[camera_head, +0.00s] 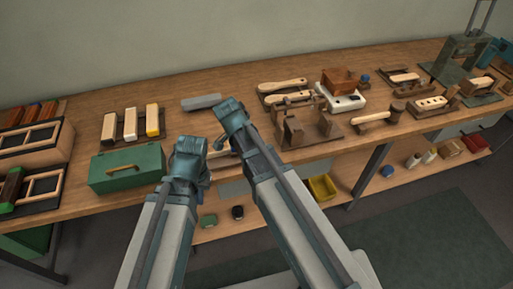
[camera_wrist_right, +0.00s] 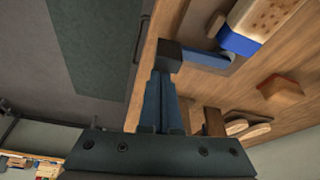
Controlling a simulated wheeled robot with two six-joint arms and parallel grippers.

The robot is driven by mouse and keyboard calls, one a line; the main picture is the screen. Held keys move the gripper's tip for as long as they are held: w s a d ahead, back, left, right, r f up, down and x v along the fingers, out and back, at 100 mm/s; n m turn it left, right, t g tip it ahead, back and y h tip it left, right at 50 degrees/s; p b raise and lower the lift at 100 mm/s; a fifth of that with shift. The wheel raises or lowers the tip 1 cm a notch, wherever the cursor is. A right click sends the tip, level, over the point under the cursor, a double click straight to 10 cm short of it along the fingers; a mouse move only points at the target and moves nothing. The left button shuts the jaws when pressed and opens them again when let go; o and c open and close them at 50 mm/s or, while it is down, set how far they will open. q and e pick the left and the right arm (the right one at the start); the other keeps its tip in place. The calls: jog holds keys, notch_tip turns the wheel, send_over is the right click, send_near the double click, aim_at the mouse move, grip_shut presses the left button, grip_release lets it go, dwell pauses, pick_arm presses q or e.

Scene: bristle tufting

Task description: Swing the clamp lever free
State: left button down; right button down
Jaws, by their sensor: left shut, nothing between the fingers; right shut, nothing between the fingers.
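In the right wrist view a blue lever (camera_wrist_right: 208,58) with a dark block-shaped end (camera_wrist_right: 170,56) lies near a pale block (camera_wrist_right: 262,18) that has rows of small holes and a blue band. My right gripper (camera_wrist_right: 163,80) is shut and empty, its fingertips at the dark end; I cannot tell whether they touch it. In the head view my right gripper (camera_head: 231,110) is over the bench middle and the lever is hidden behind my arms. My left gripper (camera_head: 190,147) is shut and empty, beside the green box (camera_head: 128,168).
Pale and yellow blocks (camera_head: 152,120) stand left of my arms. A yellow bin (camera_head: 321,188) sits on the lower shelf.

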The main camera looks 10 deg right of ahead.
jog(key=shift+a, duration=0.35)
dwell(0.5)
jog(key=shift+d, duration=0.5)
jog(key=d, duration=0.1)
jog(key=d+p, duration=0.1)
jog(key=d, duration=0.1)
jog(key=shift+r, duration=0.4)
jog(key=p+v, duration=0.8)
jog(key=v, duration=0.1)
jog(key=shift+w+a, duration=0.2)
jog(key=shift+w, duration=0.15)
